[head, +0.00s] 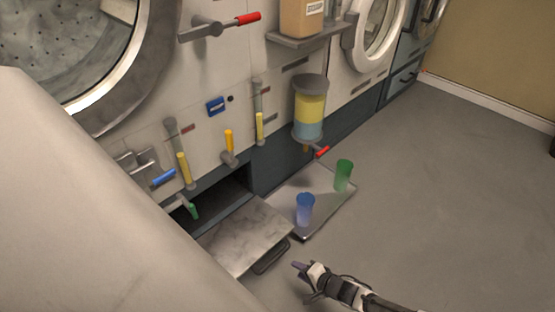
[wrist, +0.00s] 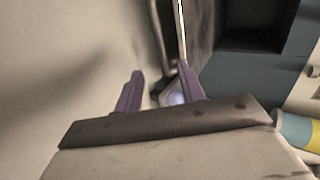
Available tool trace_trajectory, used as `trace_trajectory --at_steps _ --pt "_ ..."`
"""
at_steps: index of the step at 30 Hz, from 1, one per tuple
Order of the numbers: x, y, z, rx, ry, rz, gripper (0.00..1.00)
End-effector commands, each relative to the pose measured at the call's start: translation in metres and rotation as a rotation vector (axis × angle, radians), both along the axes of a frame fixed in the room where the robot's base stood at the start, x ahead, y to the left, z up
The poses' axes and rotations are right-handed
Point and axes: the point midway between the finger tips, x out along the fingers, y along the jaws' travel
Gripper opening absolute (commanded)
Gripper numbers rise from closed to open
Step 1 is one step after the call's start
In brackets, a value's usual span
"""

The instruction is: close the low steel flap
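The low steel flap (head: 243,236) is hinged down and lies open, roughly level, in front of a dark opening (head: 222,199) low in the machine front. A dark bar handle (head: 271,256) is on its outer edge. My gripper (head: 301,268) is low, to the right of the handle and apart from it in the head view. In the wrist view, the purple fingers of my gripper (wrist: 160,92) are spread with nothing clearly held. The flap (wrist: 182,30) shows there nearly edge-on, with the dark handle (wrist: 156,38) beside it, beyond the fingertips.
A tray (head: 328,208) beside the flap holds a blue cup (head: 305,209) and a green cup (head: 343,175). A dispenser (head: 310,108) hangs above it. Several levers and gauges line the machine front. The floor (head: 440,190) to the right is clear.

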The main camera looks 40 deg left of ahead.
Motion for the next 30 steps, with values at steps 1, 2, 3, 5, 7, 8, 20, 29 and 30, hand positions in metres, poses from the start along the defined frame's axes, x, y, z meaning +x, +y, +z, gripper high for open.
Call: trace_trajectory --at_steps 1,2,3,5,7,8,20,29,30 --pt "-0.001 0.009 -0.009 0.001 0.001 0.002 0.40" --pt "0.000 0.014 -0.012 0.001 0.000 0.001 0.40" --pt "0.000 0.022 -0.017 0.002 0.001 0.003 0.40" --pt "0.000 0.033 -0.025 0.002 0.002 0.002 0.40" --pt "0.001 0.045 -0.034 0.000 -0.001 0.003 0.40" --pt "0.002 0.050 -0.038 0.000 -0.001 0.003 0.40" --pt "0.005 0.096 -0.067 0.000 0.000 0.000 0.40" --pt "0.006 0.099 -0.067 0.000 -0.001 -0.001 0.40" --pt "0.006 0.099 -0.067 0.000 -0.001 -0.001 0.40"
